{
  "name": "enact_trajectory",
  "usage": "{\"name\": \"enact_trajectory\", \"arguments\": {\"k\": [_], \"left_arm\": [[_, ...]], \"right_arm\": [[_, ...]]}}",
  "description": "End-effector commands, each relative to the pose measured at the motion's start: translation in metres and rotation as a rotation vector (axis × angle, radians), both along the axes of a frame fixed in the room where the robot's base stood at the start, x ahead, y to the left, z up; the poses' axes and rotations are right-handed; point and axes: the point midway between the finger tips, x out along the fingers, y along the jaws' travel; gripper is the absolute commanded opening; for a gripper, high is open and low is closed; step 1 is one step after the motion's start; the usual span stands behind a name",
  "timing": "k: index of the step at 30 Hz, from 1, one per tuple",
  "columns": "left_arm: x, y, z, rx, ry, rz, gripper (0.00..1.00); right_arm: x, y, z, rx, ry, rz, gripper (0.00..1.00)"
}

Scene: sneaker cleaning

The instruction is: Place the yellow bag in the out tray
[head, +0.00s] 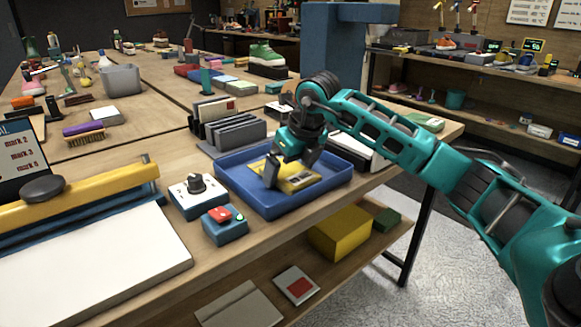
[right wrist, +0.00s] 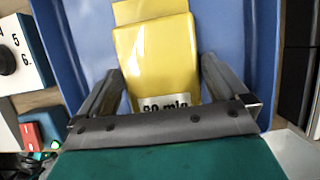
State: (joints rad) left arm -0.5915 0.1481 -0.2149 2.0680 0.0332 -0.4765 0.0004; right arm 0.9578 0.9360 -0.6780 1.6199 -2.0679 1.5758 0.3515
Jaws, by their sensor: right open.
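The yellow bag (head: 299,181) lies flat in the blue tray (head: 285,206) near the table's right edge. A label with dark print, partly hidden, shows on it in the right wrist view (right wrist: 155,60). My right gripper (head: 291,168) is over the tray with its fingers apart. In the right wrist view, the fingers (right wrist: 165,88) stand on either side of the bag's near end, with gaps that look clear. Whether the fingertips touch the tray floor cannot be told. My left gripper is not in view.
A dial box (head: 197,196) and a blue box with a red button (head: 224,224) stand left of the tray. Grey upright dividers (head: 236,135) stand behind it. A yellow-handled press (head: 80,205) is at the left. A yellow box (head: 340,232) sits on the lower shelf.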

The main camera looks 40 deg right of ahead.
Motion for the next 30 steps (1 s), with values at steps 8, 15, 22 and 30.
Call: {"name": "enact_trajectory", "arguments": {"k": [8,15,22,30], "left_arm": [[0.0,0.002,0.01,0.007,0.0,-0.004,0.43],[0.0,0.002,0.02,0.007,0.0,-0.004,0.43],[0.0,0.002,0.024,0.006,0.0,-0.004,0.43],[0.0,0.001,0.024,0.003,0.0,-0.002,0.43]], "right_arm": [[-0.014,-0.002,0.042,0.0,-0.006,0.0,1.0],[-0.034,-0.003,0.089,0.0,-0.005,0.0,1.0],[-0.044,-0.004,0.111,-0.001,-0.001,0.0,1.0],[-0.046,-0.004,0.114,0.0,-0.001,0.0,1.0]]}}
